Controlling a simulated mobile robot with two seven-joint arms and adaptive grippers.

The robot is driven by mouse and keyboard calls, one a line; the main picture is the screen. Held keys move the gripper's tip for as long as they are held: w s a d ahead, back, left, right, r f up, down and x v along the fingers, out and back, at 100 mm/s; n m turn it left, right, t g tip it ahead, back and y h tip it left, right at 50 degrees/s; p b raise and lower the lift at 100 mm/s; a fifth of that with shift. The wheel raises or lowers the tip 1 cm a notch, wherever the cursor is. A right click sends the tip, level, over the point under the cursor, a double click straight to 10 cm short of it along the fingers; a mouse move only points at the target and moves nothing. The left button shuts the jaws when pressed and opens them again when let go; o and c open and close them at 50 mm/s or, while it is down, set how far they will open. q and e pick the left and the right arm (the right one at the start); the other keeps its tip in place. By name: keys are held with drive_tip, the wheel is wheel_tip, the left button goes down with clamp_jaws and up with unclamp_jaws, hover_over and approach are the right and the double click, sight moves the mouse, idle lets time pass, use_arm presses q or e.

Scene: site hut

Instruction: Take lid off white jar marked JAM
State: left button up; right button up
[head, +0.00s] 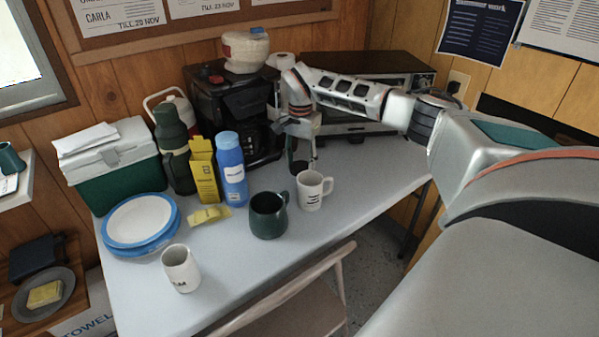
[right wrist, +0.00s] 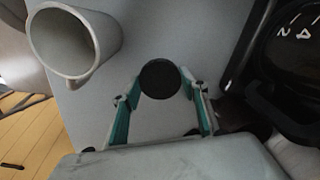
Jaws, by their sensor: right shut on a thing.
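My right gripper (head: 300,162) reaches down to the table behind the white mug, in front of the black coffee machine. In the right wrist view its fingers (right wrist: 160,85) are closed around a dark round thing (right wrist: 160,78), seen from above as a black disc. Whether this is a lid, and what lies under it, is hidden. I cannot make out a white jar clearly marked JAM. A white cup-like vessel (head: 181,268) at the front left has dark marks too small to read. My left gripper is not in view.
A white mug (head: 313,190) stands close to the right gripper, also in the right wrist view (right wrist: 45,60). A dark green mug (head: 268,215), blue bottle (head: 231,170), yellow carton (head: 203,172) and coffee machine (head: 240,105) stand near. The table's front right (head: 370,195) is clear.

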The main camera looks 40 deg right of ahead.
sight(300, 166)
wheel_tip(300, 166, down, 3)
drive_tip(key=shift+f, duration=0.2)
drive_tip(key=o, duration=1.2)
